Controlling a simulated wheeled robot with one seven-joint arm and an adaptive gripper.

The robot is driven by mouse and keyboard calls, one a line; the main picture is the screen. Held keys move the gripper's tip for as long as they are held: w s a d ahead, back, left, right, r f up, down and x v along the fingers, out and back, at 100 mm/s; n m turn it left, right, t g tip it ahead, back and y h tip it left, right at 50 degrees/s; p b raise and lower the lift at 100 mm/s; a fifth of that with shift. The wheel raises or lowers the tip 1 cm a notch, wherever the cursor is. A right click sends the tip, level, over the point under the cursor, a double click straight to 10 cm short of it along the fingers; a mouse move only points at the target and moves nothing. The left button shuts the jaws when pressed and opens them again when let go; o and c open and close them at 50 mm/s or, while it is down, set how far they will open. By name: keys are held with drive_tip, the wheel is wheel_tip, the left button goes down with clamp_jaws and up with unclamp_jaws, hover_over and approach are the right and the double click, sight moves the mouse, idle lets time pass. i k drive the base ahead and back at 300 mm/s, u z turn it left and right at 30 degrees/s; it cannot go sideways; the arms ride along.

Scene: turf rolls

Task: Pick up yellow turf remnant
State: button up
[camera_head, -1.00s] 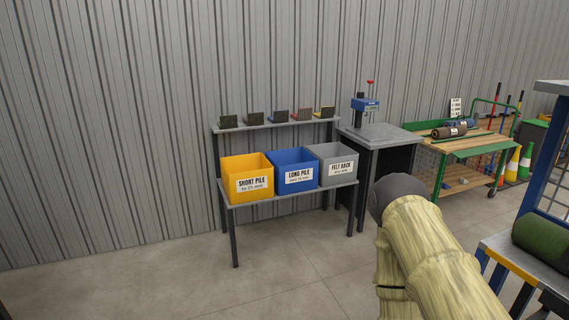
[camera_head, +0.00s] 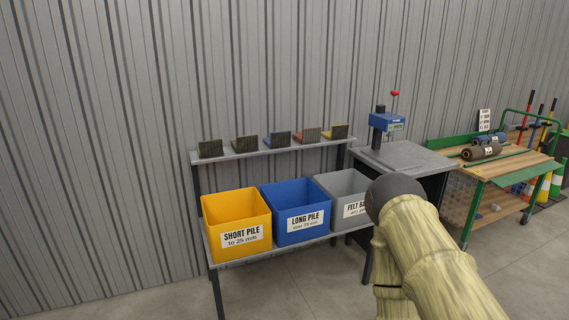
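The yellow turf remnant (camera_head: 336,132) is the rightmost of several small pieces on the narrow grey shelf (camera_head: 225,156) above the bins. It shows a yellow part and a dark, upright panel. My arm, in a pale yellow sleeve with a dark rounded joint, fills the lower right of the view and is well apart from the remnant. My gripper is out of view, so its state is hidden.
Other pieces, including a red one (camera_head: 307,135) and a blue one (camera_head: 277,139), share the shelf. Below stand a yellow bin (camera_head: 222,210), a blue bin (camera_head: 286,204) and a partly hidden grey bin (camera_head: 335,187). A grey stand (camera_head: 405,157) and green-framed cart (camera_head: 490,172) are at right.

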sight(340, 132)
drive_tip(key=i, duration=2.4)
drive_tip(key=z, duration=1.6)
drive_tip(key=i, duration=1)
drive_tip(key=u, duration=1.5)
